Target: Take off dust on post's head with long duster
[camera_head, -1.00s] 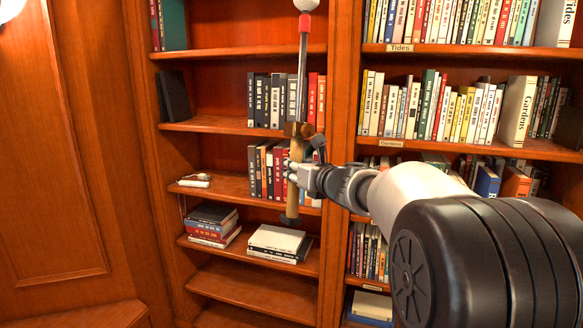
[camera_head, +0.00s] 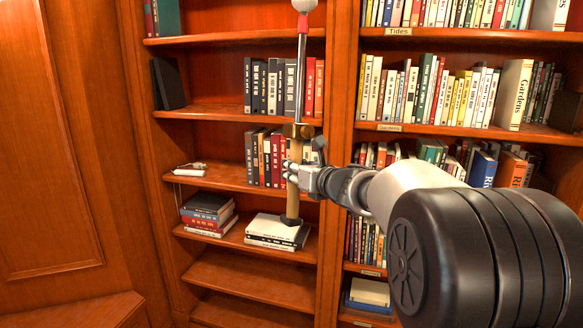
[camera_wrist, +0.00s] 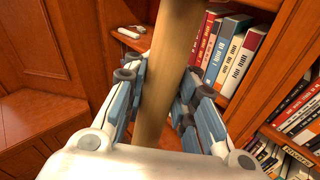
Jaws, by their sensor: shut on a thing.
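My gripper (camera_head: 298,174) is shut on the wooden handle of the long duster (camera_head: 294,188) in the head view. The duster stands upright, with a brass-coloured collar, a thin metal rod above it and a pale head cut by the top edge. In the wrist view the handle (camera_wrist: 168,75) runs up between the two blue-grey finger pads of my gripper (camera_wrist: 160,105). The duster's lower end appears in front of the books on a lower shelf; I cannot tell whether it touches them. No post or dust on it can be made out.
Bookshelves fill the middle and right. Upright books (camera_head: 285,88) stand behind the duster, and a stack of books (camera_head: 276,232) lies near its lower end. A wooden divider (camera_head: 338,120) stands just right of the duster. Wood panelling (camera_head: 60,150) is at left.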

